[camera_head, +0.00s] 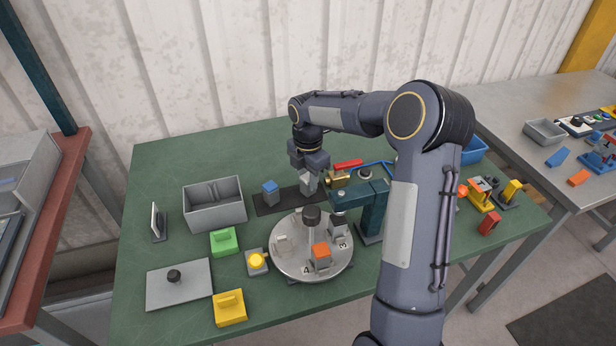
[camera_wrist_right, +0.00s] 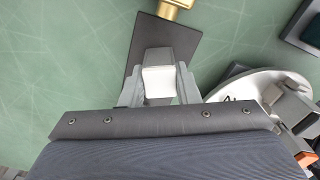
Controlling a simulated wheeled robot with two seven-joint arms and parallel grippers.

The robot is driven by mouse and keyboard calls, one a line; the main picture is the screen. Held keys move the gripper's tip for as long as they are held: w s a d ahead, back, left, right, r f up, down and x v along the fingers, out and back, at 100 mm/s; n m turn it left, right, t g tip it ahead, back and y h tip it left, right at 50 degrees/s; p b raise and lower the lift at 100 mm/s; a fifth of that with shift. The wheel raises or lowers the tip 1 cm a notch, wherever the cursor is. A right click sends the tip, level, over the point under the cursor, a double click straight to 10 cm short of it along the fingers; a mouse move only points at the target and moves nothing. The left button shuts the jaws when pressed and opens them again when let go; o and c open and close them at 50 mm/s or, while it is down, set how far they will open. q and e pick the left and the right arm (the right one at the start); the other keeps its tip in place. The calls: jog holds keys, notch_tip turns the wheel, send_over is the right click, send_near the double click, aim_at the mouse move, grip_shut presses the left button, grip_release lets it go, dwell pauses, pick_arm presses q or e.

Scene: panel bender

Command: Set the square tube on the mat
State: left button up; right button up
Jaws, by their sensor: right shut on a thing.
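The square tube (camera_head: 308,184) is a small light grey piece, held over the right end of the dark mat (camera_head: 262,209). My right gripper (camera_head: 309,178) points down and is shut on it. In the right wrist view the square tube (camera_wrist_right: 158,78) shows a bright white face between the two fingers (camera_wrist_right: 159,92), with the dark mat (camera_wrist_right: 185,38) beneath. I cannot tell whether the tube touches the mat. A grey block with a blue top (camera_head: 270,191) stands on the mat's left part. My left gripper is not in view.
A grey bin (camera_head: 214,216) stands left of the mat. A round numbered turntable (camera_head: 290,262) lies in front, and a teal press (camera_head: 371,215) with a brass part (camera_head: 337,180) is close on the right. Green table is clear at the back left.

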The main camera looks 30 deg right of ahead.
jog(key=shift+f, duration=0.2)
jog(key=o, duration=1)
jog(key=s+a+r+m+t, duration=0.1)
jog(key=s+r+m, duration=0.1)
jog(key=r, duration=0.6)
jog(key=s+a+r+m, duration=0.1)
jog(key=s+r, duration=0.2)
jog(key=r, duration=0.4)
jog(key=s+a+f+m+t+y, duration=0.1)
jog(key=s+a+m, duration=0.2)
jog(key=s+m, duration=0.3)
jog(key=s+a+f+m+t+y, duration=0.1)
jog(key=s+a+m, duration=0.3)
jog(key=s, duration=0.5)
jog(key=s+a+f+m+t+y, duration=0.1)
jog(key=s+a+m, duration=0.3)
jog(key=s+m, duration=0.4)
jog(key=shift+s+f+m+t+y, duration=0.15)
jog(key=shift+s+f+t+y, duration=0.05)
jog(key=shift+f+t, duration=0.25)
jog(key=shift+s+f+m+t+y, duration=0.15)
jog(key=shift+f+t+y, duration=0.05)
jog(key=shift+f+t, duration=0.2)
